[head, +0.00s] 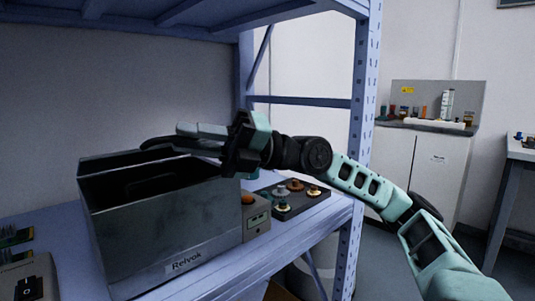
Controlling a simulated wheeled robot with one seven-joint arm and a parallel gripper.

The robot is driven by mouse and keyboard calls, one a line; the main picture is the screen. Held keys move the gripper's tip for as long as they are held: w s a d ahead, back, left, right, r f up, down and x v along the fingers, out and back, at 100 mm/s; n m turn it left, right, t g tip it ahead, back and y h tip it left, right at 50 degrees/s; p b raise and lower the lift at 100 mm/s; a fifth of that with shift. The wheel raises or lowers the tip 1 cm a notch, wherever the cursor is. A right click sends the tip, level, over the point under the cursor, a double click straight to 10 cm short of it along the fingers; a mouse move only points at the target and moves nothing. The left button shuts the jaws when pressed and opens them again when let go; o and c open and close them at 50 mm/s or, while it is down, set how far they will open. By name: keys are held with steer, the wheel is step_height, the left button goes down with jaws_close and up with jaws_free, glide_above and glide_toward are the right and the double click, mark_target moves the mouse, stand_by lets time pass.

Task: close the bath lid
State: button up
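The bath (160,240) is a grey metal box labelled "Relvok" on the shelf at the left. Its top is open and its inside is dark. A thin grey panel edge (105,158) runs along the far side of the opening; it may be the raised lid, but I cannot tell its angle or hinge. My gripper (165,136) reaches in from the right, above the far part of the opening, fingers pointing left. I cannot tell whether the fingers touch the panel or how far apart they are. The arm hides the bath's far right corner.
A control box (256,220) with an orange knob stands right of the bath, beside a dark tray (298,197) with several knob-like parts. A switch box (28,280) is at the front left. A shelf post (362,130) stands behind my arm, and an upper shelf (170,22) hangs overhead.

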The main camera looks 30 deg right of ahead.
steer(key=b+v, duration=0.7)
steer(key=v, duration=0.8)
steer(key=shift+d+b, duration=0.15)
steer(key=shift+b, duration=0.15)
steer(key=shift+f, duration=0.1)
